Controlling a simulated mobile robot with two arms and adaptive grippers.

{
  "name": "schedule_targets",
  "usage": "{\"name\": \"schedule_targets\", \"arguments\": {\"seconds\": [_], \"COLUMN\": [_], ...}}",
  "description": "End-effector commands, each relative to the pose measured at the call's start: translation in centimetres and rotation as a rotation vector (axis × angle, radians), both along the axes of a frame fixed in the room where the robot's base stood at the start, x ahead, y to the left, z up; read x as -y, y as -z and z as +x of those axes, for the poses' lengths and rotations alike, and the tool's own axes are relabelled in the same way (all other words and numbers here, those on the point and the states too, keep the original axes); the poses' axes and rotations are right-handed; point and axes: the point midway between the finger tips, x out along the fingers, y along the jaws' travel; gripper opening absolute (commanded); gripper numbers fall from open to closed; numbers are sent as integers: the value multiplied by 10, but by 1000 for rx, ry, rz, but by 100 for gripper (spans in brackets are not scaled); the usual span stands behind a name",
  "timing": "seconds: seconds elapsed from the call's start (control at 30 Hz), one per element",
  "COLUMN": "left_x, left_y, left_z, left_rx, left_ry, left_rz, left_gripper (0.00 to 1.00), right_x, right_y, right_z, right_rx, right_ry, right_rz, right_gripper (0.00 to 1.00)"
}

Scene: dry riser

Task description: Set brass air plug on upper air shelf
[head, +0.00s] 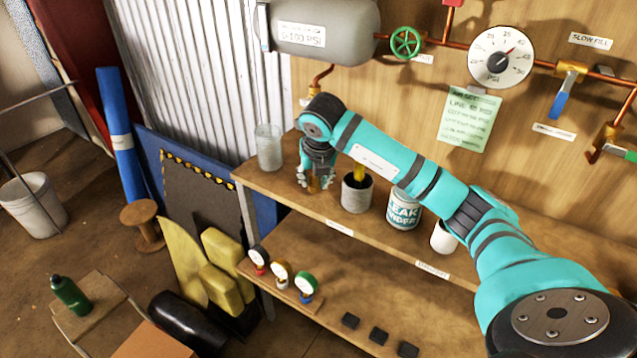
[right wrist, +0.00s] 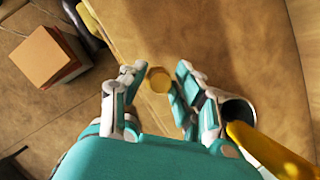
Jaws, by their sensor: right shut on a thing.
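My right gripper (head: 315,187) reaches down over the left part of the upper shelf (head: 262,184). It is shut on the brass air plug (head: 314,184), which is mostly hidden by the fingers in the head view. In the right wrist view the plug (right wrist: 158,79) shows as a small brass hexagonal top between the fingertips (right wrist: 155,80). The plug is at or just above the shelf board; I cannot tell whether it touches. My left gripper is not in view.
A clear glass jar (head: 269,147) stands left of the gripper. A grey cup (head: 356,194) with something yellow in it stands close on the right, then a leak finder can (head: 403,209) and a white cup (head: 444,238). Small gauges (head: 281,271) sit on the lower shelf.

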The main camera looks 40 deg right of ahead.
Motion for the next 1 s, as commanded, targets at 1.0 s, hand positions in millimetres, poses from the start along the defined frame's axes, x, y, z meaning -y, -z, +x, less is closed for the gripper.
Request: {"name": "schedule_targets", "arguments": {"seconds": [1.0], "left_x": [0], "left_y": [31], "left_z": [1], "left_rx": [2], "left_ry": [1], "left_rz": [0], "left_gripper": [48], "right_x": [23], "right_y": [41], "right_z": [22], "right_rx": [0], "right_ry": [-2], "right_rz": [-1], "right_gripper": [38]}}
